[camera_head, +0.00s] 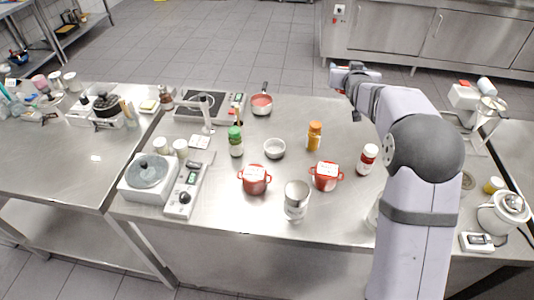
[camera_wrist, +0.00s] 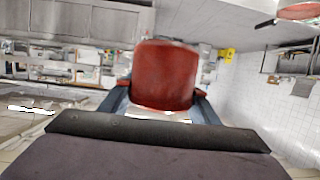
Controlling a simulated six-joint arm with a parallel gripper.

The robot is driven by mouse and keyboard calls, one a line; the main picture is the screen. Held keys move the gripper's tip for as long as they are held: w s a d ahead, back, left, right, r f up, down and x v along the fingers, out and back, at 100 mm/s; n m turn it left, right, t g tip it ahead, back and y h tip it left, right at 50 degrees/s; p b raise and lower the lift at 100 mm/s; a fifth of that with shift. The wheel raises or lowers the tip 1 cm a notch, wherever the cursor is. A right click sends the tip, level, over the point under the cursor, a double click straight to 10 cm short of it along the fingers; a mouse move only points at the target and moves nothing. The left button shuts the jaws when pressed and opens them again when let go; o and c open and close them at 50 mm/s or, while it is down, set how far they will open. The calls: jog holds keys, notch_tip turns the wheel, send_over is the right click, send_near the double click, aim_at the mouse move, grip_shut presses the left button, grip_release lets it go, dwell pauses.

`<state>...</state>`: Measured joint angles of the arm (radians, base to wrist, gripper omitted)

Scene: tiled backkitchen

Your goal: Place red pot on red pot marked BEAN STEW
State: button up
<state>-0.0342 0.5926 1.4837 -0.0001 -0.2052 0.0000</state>
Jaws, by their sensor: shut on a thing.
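My gripper (camera_head: 343,74) is at the far end of my outstretched arm, high at the back of the counter in the head view. In the wrist view my gripper's fingers (camera_wrist: 160,108) are shut on a rounded red pot (camera_wrist: 165,72), which looks tilted; no label on it is legible. Two red pots with side handles stand upright on the counter, a left one (camera_head: 254,184) and a right one (camera_head: 325,182). Each has a white card on top, too small to read, so I cannot tell which is marked BEAN STEW. My gripper is well apart from both.
Between and around the pots stand a metal bowl (camera_head: 275,149), an orange-brown jar (camera_head: 314,136), a green-lidded jar (camera_head: 236,142), a red-labelled jar (camera_head: 367,159) and a metal cup (camera_head: 296,200). A red saucepan (camera_head: 261,105) is behind. Scales stand at left.

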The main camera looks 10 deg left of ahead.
jog(key=s+a+r+n+g+y+p, duration=0.1)
jog(key=s+a+r+n+y, duration=0.25)
jog(key=a, duration=0.95)
jog(key=s+a+r+n+y+p, duration=0.15)
jog(key=s+a+r, duration=0.4)
jog(key=a, duration=0.75)
jog(key=s+a+f+n+g+y+p, duration=0.1)
jog(key=s+a+f, duration=0.1)
jog(key=s+a, duration=0.3)
jog(key=s+a+f+y+p, duration=0.1)
jog(key=s+a+f, duration=0.15)
jog(key=s, duration=0.55)
jog(key=s+d+f+m+t+h, duration=0.1)
jog(key=s+d+f, duration=0.3)
jog(key=d+f, duration=0.4)
jog(key=shift+d+f+m+h, duration=0.25)
jog(key=shift+f+m+h, duration=0.3)
jog(key=shift+f, duration=1.35)
jog(key=shift+s+f, duration=0.1)
